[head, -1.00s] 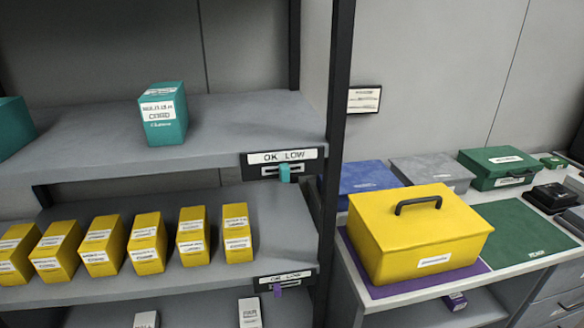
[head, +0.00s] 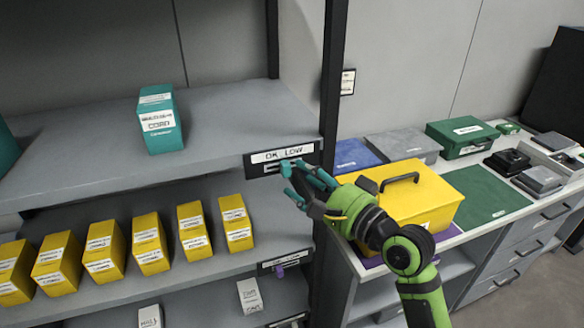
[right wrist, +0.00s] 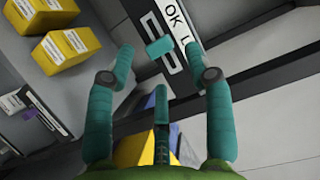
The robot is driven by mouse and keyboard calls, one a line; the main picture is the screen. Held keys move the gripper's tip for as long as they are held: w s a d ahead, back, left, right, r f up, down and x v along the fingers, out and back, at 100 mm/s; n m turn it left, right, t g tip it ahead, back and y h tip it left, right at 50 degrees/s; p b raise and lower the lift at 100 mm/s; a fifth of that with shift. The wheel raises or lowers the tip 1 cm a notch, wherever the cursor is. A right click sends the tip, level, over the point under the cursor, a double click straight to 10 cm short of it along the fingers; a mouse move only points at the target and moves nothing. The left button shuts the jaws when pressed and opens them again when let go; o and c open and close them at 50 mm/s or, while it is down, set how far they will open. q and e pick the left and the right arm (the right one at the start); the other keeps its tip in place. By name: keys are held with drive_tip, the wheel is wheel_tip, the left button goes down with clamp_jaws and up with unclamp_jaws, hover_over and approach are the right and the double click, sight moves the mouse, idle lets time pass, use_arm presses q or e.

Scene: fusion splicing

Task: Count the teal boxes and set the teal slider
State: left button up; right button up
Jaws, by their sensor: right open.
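A teal box (head: 161,122) with a white label stands upright on the upper shelf. Part of a second teal box (head: 6,148) shows at the left edge. The label plate (head: 253,161) reading "OK LOW" is on that shelf's front edge. In the right wrist view the teal slider (right wrist: 159,47) sits on the plate's slot, between my spread fingertips and apart from them. My right gripper (head: 302,178) is open in front of the plate; its teal fingers partly cover the slider in the head view. My left gripper is not in view.
Several yellow boxes (head: 148,243) stand on the shelf below, which has a purple slider (head: 279,271). A dark shelf post (head: 329,110) rises close beside my right gripper. A yellow case (head: 428,193) stands on the counter behind my right arm.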

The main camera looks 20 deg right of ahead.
sight(289, 172)
drive_tip(key=p+x, duration=0.1)
drive_tip(key=x, duration=0.3)
drive_tip(key=shift+w+a, duration=0.15)
drive_tip(key=shift+w, duration=0.05)
